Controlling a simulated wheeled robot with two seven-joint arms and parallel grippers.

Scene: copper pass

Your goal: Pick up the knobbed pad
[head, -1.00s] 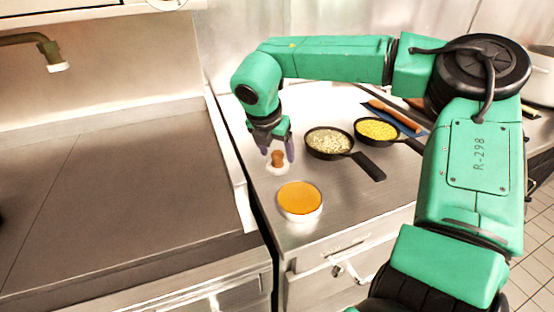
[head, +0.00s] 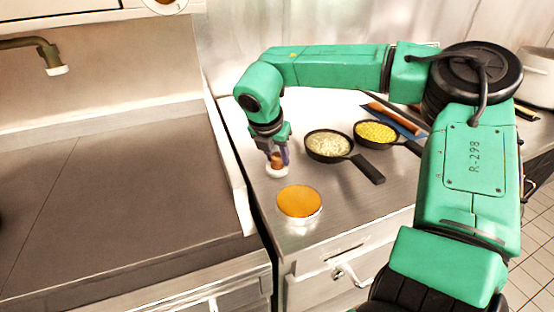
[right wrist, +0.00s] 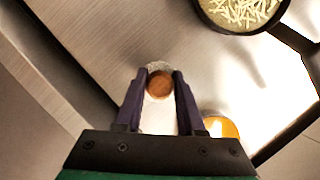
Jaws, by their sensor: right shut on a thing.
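The knobbed pad (head: 277,171) has a white round base and a brown wooden knob. It stands on the steel counter behind the orange-topped round dish. My right gripper (head: 277,160) reaches down over it from above, its fingers shut on the knob. In the right wrist view the knob (right wrist: 159,85) sits between the two purple fingertips (right wrist: 158,82), with a little of the pale base showing beyond it. I cannot tell whether the base is clear of the counter. My left gripper is not in view.
The orange-topped dish (head: 299,202) stands close in front of the pad. Two black pans, one with pale strips (head: 328,146) and one with yellow bits (head: 376,132), stand to the right. A blue mat (head: 401,119) lies behind them. A raised edge (head: 232,175) borders the counter at left.

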